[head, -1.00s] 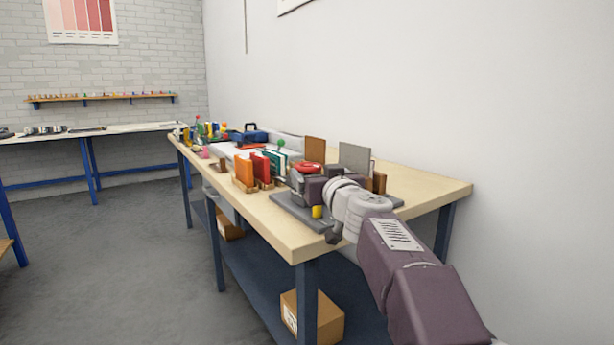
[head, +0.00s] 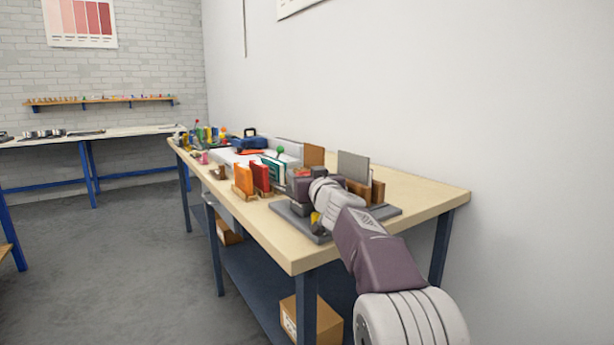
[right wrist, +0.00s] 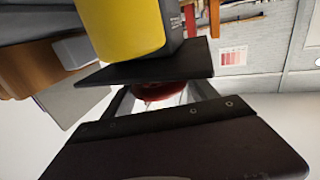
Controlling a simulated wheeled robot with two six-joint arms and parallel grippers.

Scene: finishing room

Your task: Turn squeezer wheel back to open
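The squeezer stands on a grey base (head: 293,222) near the front end of the wooden bench. In the head view my right gripper (head: 308,190) is at the squeezer, and my wrist hides most of it and its wheel. In the right wrist view the red wheel (right wrist: 158,91) shows partly through the gap between dark gripper parts (right wrist: 150,88). The rest of the wheel is hidden, and I cannot tell whether the jaws touch it. My left gripper is not in view.
An orange block (head: 243,181) and a red block (head: 261,176) stand left of the squeezer. A grey upright panel (head: 353,167) and brown blocks (head: 377,191) stand behind it. The bench top (head: 435,194) is clear at the right. A wall runs behind the bench.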

